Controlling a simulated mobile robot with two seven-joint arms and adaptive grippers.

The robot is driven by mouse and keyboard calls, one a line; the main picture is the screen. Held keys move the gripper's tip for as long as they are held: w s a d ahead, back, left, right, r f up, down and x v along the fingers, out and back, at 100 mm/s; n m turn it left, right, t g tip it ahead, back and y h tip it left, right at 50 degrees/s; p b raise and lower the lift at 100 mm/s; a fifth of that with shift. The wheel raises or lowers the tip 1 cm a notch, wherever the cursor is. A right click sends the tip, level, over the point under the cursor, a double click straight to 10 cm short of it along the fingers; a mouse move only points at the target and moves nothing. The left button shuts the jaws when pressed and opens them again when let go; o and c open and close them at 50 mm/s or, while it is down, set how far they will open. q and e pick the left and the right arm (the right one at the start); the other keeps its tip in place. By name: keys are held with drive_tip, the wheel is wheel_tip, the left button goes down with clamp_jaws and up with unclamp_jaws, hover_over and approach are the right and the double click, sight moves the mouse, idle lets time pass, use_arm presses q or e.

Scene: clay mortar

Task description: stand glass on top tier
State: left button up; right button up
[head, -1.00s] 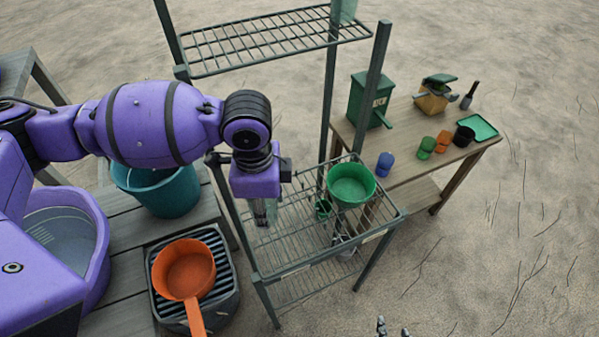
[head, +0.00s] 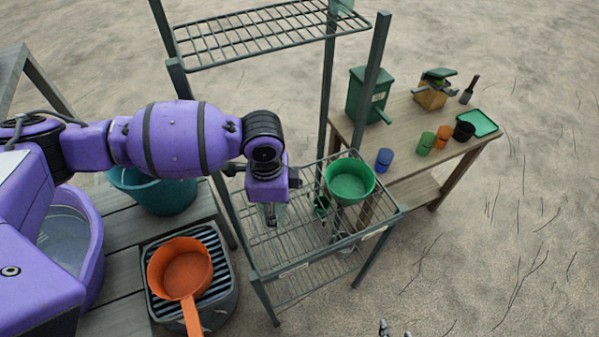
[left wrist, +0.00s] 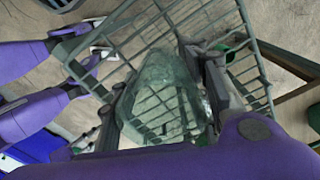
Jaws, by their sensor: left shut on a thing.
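My left gripper (head: 272,213) is shut on a clear glass (left wrist: 165,95) and holds it over the left part of the wire rack's middle shelf (head: 295,252). In the left wrist view the glass is see-through between the fingers, with wire bars behind it. In the head view the gripper mostly hides it, and I cannot tell whether it touches the wires. The rack's top shelf (head: 270,35) is higher and further back, mostly bare, with a pale translucent thing (head: 342,7) at its right corner. Grey tips, perhaps my right gripper (head: 394,330), show at the bottom edge.
A green bowl (head: 350,181) sits on the middle shelf, right of my gripper. Rack posts (head: 371,85) rise around it. An orange pan (head: 180,268), a teal bucket (head: 155,192) and a wooden bench (head: 120,270) are left. A table (head: 402,125) with several cups is right.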

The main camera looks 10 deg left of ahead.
use_arm(q)
drive_tip(key=o, duration=1.3)
drive_tip(key=shift+f, duration=0.15)
